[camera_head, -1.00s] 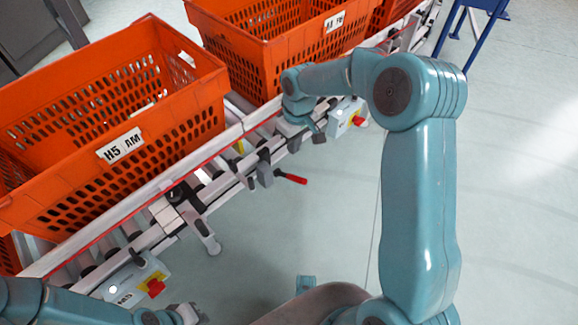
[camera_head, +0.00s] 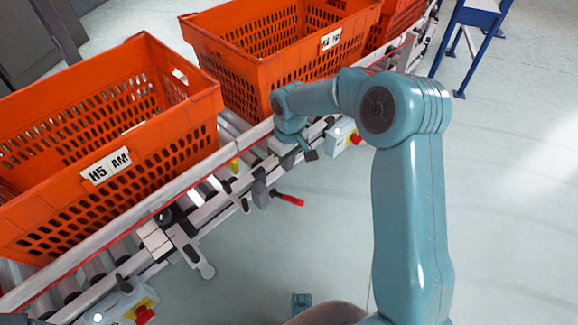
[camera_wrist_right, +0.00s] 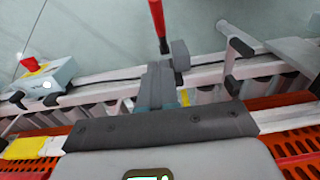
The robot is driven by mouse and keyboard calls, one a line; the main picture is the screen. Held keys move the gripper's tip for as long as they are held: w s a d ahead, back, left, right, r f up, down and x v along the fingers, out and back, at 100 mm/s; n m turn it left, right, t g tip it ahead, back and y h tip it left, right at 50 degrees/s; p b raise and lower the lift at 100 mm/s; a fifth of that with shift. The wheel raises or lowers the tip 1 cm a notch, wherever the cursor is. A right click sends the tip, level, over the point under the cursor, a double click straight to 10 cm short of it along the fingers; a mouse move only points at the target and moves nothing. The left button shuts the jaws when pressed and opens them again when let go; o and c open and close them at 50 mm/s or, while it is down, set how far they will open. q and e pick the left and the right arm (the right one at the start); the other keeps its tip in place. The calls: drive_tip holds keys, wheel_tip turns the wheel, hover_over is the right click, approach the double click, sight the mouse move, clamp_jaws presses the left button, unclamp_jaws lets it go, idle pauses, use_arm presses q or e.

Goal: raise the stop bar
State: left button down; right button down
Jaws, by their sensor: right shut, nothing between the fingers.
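A lever with a red grip (camera_head: 287,199) sticks out from the near side of the conveyor rail, and its grey bracket (camera_head: 260,188) is on the rail. In the right wrist view the red grip (camera_wrist_right: 157,20) points up and away beside a grey block (camera_wrist_right: 180,57). A small yellow piece (camera_head: 234,166) shows in the gap between the two nearest totes; I cannot tell whether it is the stop bar. My right gripper (camera_head: 308,153) is shut and empty above the rail, beyond the lever. In the wrist view its fingertips (camera_wrist_right: 158,84) are close to the grey block; contact is unclear.
Orange totes stand on the roller conveyor: the H5 AM tote (camera_head: 190,120) at left and another (camera_head: 275,50) behind. A grey control box with a red knob (camera_head: 343,139) is beyond my gripper; another (camera_head: 130,305) is at lower left.

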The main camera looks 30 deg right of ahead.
drive_tip(key=b, duration=0.2)
hover_over(291, 197)
drive_tip(key=w, duration=0.2)
wheel_tip(291, 197, down, 8)
drive_tip(key=shift+w, duration=0.15)
drive_tip(key=shift+s+d+f+b, duration=0.1)
drive_tip(key=shift+s+f+b, duration=0.5)
drive_tip(key=shift+s+f, duration=0.55)
drive_tip(key=shift+f, duration=0.1)
drive_tip(key=shift+d, duration=0.1)
